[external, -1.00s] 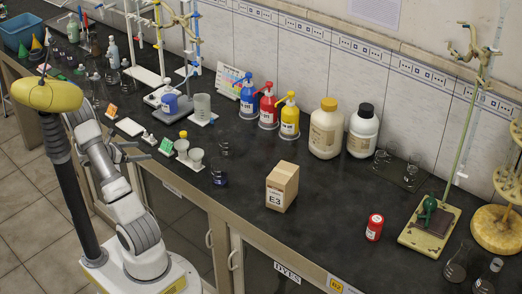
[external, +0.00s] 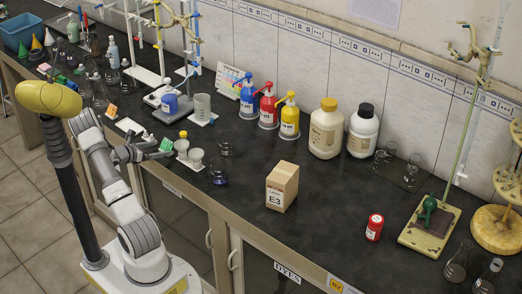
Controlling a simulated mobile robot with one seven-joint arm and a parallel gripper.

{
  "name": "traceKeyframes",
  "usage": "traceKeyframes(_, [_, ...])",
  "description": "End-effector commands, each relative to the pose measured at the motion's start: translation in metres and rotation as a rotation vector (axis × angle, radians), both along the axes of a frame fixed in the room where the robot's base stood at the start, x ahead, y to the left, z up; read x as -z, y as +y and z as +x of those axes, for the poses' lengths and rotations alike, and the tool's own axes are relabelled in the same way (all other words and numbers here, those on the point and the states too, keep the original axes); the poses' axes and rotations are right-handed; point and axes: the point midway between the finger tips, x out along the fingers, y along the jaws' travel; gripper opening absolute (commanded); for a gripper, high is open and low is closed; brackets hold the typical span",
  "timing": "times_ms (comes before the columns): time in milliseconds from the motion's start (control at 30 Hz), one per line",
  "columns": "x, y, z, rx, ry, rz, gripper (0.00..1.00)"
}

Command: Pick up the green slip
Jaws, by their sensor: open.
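The green slip (external: 166,144) stands near the front edge of the dark bench, just left of the white tray with small cups. My gripper (external: 163,151) is open and right at the slip, with its dark fingers beside it and partly covering it. I cannot tell from this view whether the fingers touch the slip or whether it is between them.
A white tray (external: 187,163) with small cups stands just right of my gripper. A cardboard box (external: 282,186) is farther right.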

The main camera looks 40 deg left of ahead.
Motion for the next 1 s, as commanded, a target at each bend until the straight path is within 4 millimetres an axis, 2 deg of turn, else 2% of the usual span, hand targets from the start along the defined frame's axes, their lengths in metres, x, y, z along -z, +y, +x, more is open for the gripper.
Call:
traceKeyframes(333, [0.017, -0.004, 0.042, 0.002, -0.002, -0.001, 1.0])
traceKeyframes(600, [0.018, -0.004, 0.047, 0.0, 0.0, 0.001, 1.0])
traceKeyframes(667, [0.018, -0.004, 0.047, 0.0, 0.0, 0.001, 0.91])
traceKeyframes(1000, [0.018, -0.004, 0.047, 0.0, 0.0, 0.001, 0.3])
